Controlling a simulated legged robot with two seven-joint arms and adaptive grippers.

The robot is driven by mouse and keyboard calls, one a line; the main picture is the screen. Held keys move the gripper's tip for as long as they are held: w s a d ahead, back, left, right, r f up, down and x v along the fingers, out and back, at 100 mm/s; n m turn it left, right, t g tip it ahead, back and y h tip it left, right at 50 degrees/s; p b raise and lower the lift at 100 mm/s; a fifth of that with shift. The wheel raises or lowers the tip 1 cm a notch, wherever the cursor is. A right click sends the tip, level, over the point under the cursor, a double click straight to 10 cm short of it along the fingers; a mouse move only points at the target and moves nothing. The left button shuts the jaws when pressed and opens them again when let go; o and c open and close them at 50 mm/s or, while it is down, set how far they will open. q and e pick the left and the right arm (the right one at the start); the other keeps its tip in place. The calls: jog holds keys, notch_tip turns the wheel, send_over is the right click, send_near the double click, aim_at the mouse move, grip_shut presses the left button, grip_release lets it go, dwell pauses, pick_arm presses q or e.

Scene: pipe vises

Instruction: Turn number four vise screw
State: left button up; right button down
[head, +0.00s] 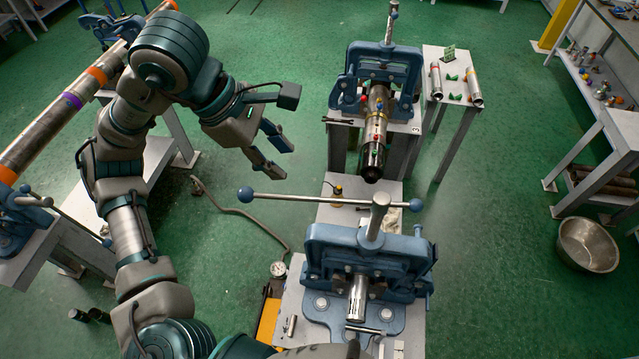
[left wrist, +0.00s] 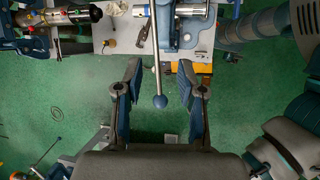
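The near blue pipe vise (head: 368,262) stands on a grey table, gripping a short silver pipe (head: 357,298). Its upright screw (head: 377,215) carries a long crossbar handle (head: 310,199) with blue ball ends; no number is readable on it. The left ball (head: 245,194) sits below and left of my left gripper (head: 280,160), which is open and empty in the air. In the left wrist view the handle (left wrist: 155,55) and its ball (left wrist: 160,101) appear between the two spread fingers (left wrist: 159,70), with no contact visible. My right gripper is not in view.
A second blue vise (head: 382,80) behind holds a pipe with colored knobs (head: 374,140). A long banded pipe (head: 60,110) lies in stands at left. A metal bowl (head: 588,245) sits on the floor at right.

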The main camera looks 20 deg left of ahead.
pick_arm(q)
jog(key=n, duration=0.1)
jog(key=p, duration=0.2)
send_near(322, 198)
jog(key=shift+t+y, duration=0.3)
jog(key=x, duration=0.7)
jog(key=shift+s+d, duration=0.25)
jog(key=shift+d, duration=0.05)
jog(key=shift+w+a+f, duration=0.1)
jog(key=shift+w+f, duration=0.05)
jog(key=shift+f, duration=0.45)
jog(key=shift+d, duration=0.25)
grip_shut()
